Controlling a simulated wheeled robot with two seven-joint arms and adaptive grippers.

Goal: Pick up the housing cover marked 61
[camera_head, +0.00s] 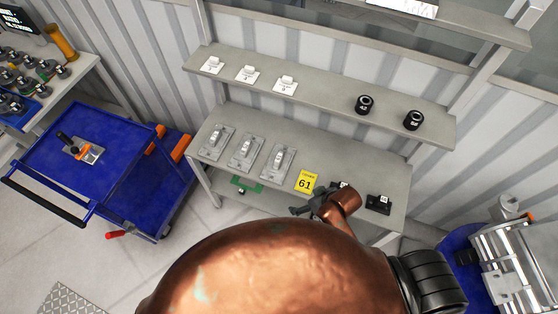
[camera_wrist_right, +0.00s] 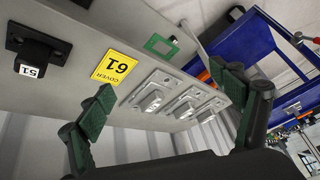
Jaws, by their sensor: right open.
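A yellow card (camera_head: 305,182) reading "COVER 61" lies on the lower shelf; it also shows in the wrist view (camera_wrist_right: 115,66). Right of it are a black block (camera_head: 340,186), partly behind my gripper, and another black block (camera_head: 378,203). In the wrist view a black block (camera_wrist_right: 32,52) carries a white label that looks like 51. Left of the card stand three grey metal plates (camera_head: 247,151) with raised middles; their markings are too small to read. My right gripper (camera_head: 314,206) is open and empty, near the shelf's front edge by the card. My left gripper is not in view.
The upper shelf (camera_head: 325,104) holds three white pieces and two black rings (camera_head: 364,104). A blue cart (camera_head: 112,180) stands left. A metal drum (camera_head: 505,258) is at right.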

